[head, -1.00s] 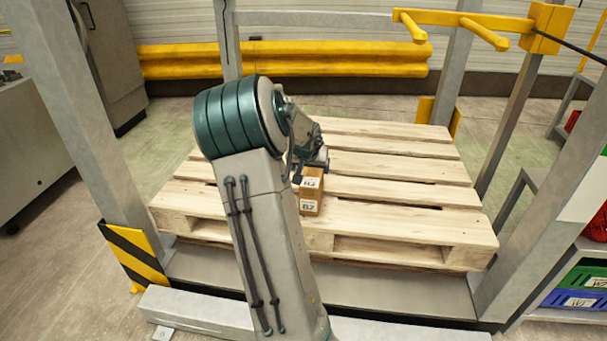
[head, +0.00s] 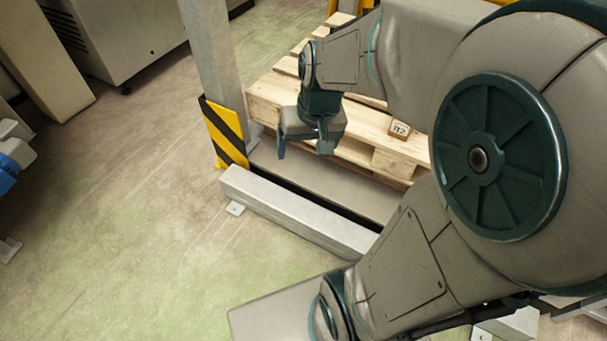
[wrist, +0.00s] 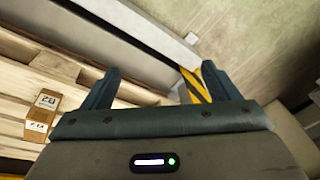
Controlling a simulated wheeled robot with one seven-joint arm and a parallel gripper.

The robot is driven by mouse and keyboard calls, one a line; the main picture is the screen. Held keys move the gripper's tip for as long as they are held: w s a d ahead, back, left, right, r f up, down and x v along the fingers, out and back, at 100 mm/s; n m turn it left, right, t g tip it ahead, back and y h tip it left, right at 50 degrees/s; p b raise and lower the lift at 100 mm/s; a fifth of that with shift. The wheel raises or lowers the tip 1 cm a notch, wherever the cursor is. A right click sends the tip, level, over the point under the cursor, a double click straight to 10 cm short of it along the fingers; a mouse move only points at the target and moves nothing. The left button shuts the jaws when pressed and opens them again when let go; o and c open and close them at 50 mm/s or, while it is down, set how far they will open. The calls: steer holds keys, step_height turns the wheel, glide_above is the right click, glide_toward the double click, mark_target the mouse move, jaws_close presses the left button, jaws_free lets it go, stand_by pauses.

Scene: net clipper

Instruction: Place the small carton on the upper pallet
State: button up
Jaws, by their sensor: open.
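The small carton (head: 399,130) is a brown box with white labels. It sits on the wooden upper pallet (head: 278,100), near its front edge, and part of it may be hidden by my arm in the head view. In the wrist view the carton (wrist: 42,116) rests on the pallet slats (wrist: 30,62) at the left, apart from my fingers. My gripper (head: 303,150) is open and empty, in front of the pallet's left front corner. In the wrist view the fingers (wrist: 170,88) are spread with nothing between them.
A grey post (head: 208,60) with a black and yellow guard (head: 226,133) stands left of the pallet. A low grey beam (head: 300,212) runs along the front on the floor. Grey cabinets (head: 130,35) stand at the back left.

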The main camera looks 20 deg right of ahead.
steer(key=s+a+n, duration=0.2)
steer(key=s+a, duration=0.1)
steer(key=s, duration=0.4)
steer(key=shift+a+f+g+h, duration=0.15)
steer(key=shift+g+h, duration=0.25)
